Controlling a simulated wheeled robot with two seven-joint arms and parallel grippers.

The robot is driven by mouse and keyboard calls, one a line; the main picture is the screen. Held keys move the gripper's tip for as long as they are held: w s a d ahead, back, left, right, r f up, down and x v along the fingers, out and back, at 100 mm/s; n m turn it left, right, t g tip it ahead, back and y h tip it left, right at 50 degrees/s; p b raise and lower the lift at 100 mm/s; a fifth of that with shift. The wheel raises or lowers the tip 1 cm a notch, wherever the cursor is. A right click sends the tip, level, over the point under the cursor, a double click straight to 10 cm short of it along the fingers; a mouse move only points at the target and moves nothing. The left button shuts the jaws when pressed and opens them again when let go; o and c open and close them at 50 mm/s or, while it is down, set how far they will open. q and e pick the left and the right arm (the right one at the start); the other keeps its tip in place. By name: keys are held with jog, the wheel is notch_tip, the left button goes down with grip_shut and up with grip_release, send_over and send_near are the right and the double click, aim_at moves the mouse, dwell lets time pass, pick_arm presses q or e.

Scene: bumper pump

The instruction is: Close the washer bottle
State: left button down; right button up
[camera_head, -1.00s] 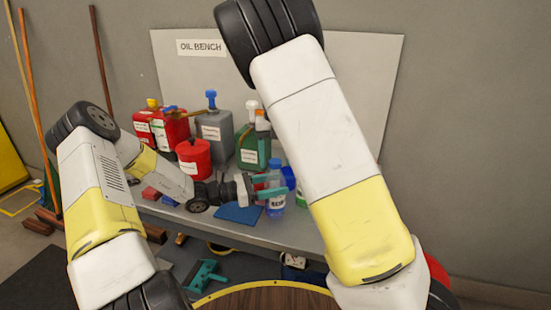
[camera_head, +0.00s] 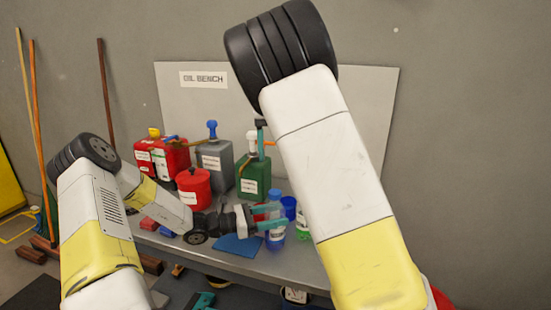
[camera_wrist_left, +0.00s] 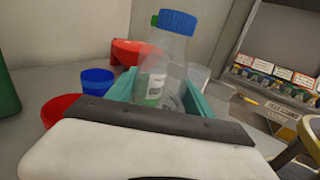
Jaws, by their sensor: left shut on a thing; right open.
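The washer bottle is a clear bottle (camera_head: 275,235) at the front of the bench in the head view. In the left wrist view the bottle (camera_wrist_left: 165,75) stands between the teal fingers, with a ribbed blue cap (camera_wrist_left: 178,22) at its top. I cannot tell how tightly the cap sits. My left gripper (camera_head: 273,225) is shut on the bottle's body from the left; its fingers also show in the left wrist view (camera_wrist_left: 160,92). My right arm (camera_head: 330,155) crosses the head view, and I cannot make out its gripper, hidden behind the arm.
A blue cup (camera_head: 289,207) stands just behind the bottle. A red can (camera_head: 193,188), grey can (camera_head: 213,158), green can (camera_head: 253,177) and red canister (camera_head: 160,155) stand further back. A blue cloth (camera_head: 238,249) lies in front. A red funnel (camera_wrist_left: 135,50) shows in the wrist view.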

pick_arm(q)
jog(key=shift+c, duration=1.5)
grip_release()
jog(key=v, duration=0.7)
jog(key=shift+a, duration=0.4)
jog(key=shift+s, duration=0.1)
